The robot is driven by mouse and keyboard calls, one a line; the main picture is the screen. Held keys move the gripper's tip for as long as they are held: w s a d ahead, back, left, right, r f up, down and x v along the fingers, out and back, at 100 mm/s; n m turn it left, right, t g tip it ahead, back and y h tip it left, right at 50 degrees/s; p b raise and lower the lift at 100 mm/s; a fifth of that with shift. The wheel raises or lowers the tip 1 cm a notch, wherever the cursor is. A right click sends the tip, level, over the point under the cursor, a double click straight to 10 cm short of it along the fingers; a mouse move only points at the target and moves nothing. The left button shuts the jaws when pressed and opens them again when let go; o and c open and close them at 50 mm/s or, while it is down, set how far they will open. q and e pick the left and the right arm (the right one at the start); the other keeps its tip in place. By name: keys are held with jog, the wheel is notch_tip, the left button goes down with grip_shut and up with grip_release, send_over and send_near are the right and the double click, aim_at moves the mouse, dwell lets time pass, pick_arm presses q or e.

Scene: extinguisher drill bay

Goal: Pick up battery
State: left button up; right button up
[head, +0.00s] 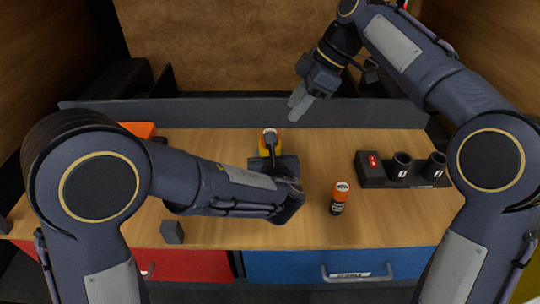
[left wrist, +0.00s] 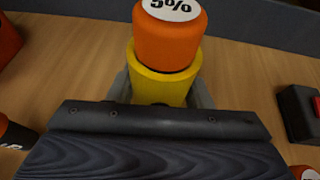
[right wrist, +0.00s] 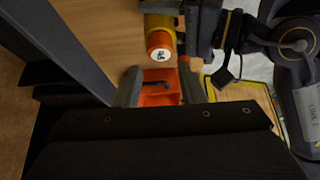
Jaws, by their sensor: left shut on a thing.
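A yellow battery with an orange top and a white "5%" label (left wrist: 166,40) stands between the fingers of my left gripper (left wrist: 160,92). In the head view the battery (head: 268,138) is just beyond my left gripper (head: 275,160), which hides its lower part. I cannot tell whether its base touches the table. The battery also shows in the right wrist view (right wrist: 160,45). An orange and black battery (head: 338,198) stands upright on the table, right of my left gripper. My right gripper (head: 300,104) is high near the back edge, its fingers apart and empty.
A black holder (head: 376,180) with a red switch and two round sockets sits at the table's right. A dark grey cube (head: 172,232) is at front left. An orange object (head: 138,130) is at back left. A low dark rail (head: 380,112) runs along the back.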

aim_at(268, 130)
jog(key=o, duration=0.4)
jog(key=shift+a, duration=0.15)
jog(key=shift+o, duration=0.9)
jog(key=shift+a+r+m+h, duration=0.25)
jog(key=shift+a+m+h, duration=0.15)
jog(key=shift+m, duration=0.2)
jog(key=a+r+m+t+h, duration=0.1)
jog(key=a+r+m+h, duration=0.25)
jog(key=m, duration=0.35)
jog(key=f, duration=0.6)
jog(key=shift+a+f, duration=0.15)
jog(key=shift+a, duration=0.15)
jog(key=shift+a+f, duration=0.2)
jog(key=shift+f, duration=2.5)
